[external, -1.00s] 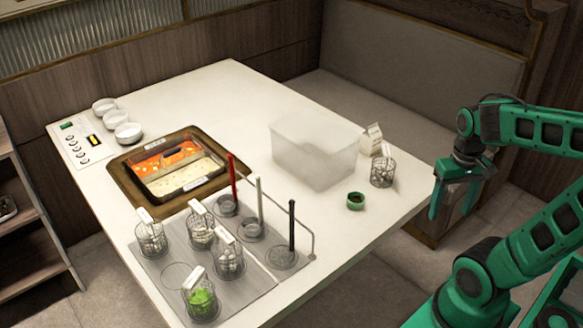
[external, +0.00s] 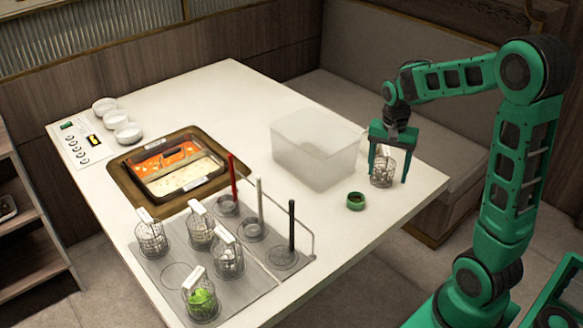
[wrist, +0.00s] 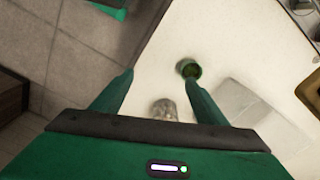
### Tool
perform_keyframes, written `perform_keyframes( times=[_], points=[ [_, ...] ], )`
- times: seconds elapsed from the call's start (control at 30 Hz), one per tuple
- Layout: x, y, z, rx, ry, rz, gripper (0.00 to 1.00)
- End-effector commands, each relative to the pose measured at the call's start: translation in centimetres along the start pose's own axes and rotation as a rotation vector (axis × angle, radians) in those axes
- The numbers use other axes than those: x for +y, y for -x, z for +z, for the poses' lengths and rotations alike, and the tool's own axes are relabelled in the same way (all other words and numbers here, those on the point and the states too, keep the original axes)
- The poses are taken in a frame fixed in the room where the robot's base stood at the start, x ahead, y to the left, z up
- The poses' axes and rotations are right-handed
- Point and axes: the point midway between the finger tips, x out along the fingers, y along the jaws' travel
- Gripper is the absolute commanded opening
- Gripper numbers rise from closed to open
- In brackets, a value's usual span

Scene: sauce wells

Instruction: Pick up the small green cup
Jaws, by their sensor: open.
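The small green cup (external: 355,201) stands upright on the white table near its right edge, with something dark inside. In the wrist view the cup (wrist: 188,69) lies ahead of my gripper, close to the right fingertip. My gripper (external: 389,176) is open and points down over the table, to the right of the cup and apart from it. In the wrist view the two fingers (wrist: 159,76) are spread wide. A wire basket (external: 383,172) shows between the fingers in the external view; I cannot tell whether they touch it.
A translucent bin (external: 312,150) stands left of my gripper. A two-part hot pot (external: 170,170) and a grey rack board (external: 170,255) with several wire baskets and upright handles lie further left. The table is clear around the cup.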

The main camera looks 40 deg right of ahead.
Motion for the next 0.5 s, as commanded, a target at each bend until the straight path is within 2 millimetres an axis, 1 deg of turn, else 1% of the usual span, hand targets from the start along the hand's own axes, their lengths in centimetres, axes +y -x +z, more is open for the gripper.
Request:
perform_keyframes(
  times=[0.03,0.1,0.2,0.33,0.43,0.5],
  points=[
    [-1.7,-0.9,-0.6,-0.006,-0.037,0.003,0.67],
    [-3.8,-2.0,-1.2,-0.011,-0.092,-0.002,0.67],
    [-6.1,-3.2,-1.8,-0.018,-0.156,-0.007,0.67],
    [-7.9,-4.2,-2.2,-0.023,-0.208,-0.013,0.67],
    [-8.3,-4.9,-2.2,-0.027,-0.222,-0.013,0.67],
    [-8.4,-5.6,-2.2,-0.028,-0.225,-0.013,0.67]
  ],
)
